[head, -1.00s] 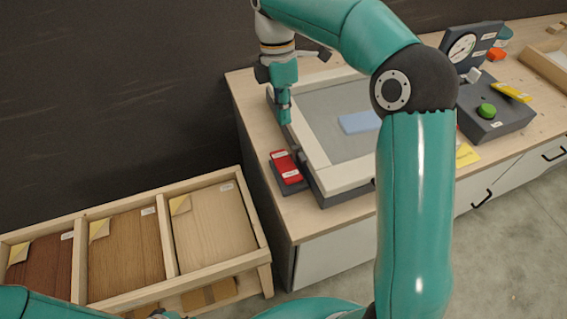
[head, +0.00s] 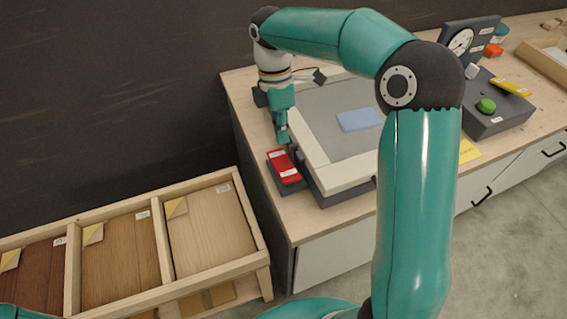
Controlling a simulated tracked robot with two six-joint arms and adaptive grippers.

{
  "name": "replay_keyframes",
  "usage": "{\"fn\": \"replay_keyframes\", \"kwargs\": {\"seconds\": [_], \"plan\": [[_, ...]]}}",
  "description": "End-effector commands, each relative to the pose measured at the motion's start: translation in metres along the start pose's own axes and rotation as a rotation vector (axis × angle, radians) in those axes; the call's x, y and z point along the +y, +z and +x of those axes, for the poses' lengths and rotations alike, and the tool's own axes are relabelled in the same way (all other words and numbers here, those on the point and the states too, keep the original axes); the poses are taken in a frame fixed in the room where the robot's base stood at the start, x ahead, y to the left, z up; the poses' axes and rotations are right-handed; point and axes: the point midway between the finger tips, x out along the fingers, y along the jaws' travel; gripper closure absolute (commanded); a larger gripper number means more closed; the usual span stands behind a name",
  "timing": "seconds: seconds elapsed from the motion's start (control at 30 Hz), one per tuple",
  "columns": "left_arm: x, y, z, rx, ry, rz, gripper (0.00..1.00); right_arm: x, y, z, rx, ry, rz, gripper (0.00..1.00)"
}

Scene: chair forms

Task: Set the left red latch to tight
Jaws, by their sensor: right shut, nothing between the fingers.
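The left red latch (head: 285,168) is a red block with two white labels, too small to read, on a dark base at the left edge of the grey-and-cream frame (head: 345,185). My right gripper (head: 282,137) points down just behind the latch's far end. It is shut and holds nothing. I cannot tell whether its fingertips touch the latch. My left gripper is out of view.
A blue pad (head: 360,120) lies inside the frame. To the right, a dark box (head: 495,112) carries a green knob (head: 486,106) and a gauge (head: 461,41). A wooden rack (head: 158,240) of wood samples stands at lower left.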

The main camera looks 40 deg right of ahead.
Motion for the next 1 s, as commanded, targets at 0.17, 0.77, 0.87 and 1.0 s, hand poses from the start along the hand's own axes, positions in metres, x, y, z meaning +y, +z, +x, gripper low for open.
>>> {"fn": "replay_keyframes", "kwargs": {"seconds": [0.17,0.77,0.87,1.0], "plan": [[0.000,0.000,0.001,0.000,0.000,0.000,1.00,-0.001,0.001,0.039,-0.002,-0.004,0.000,1.00],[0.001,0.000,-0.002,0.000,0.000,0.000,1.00,0.000,0.000,0.090,0.000,0.001,0.000,1.00],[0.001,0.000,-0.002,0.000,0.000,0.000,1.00,0.000,0.000,0.090,0.000,0.001,0.000,1.00],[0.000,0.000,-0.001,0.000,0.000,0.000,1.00,0.000,-0.003,0.090,-0.001,0.003,-0.004,1.00]]}}
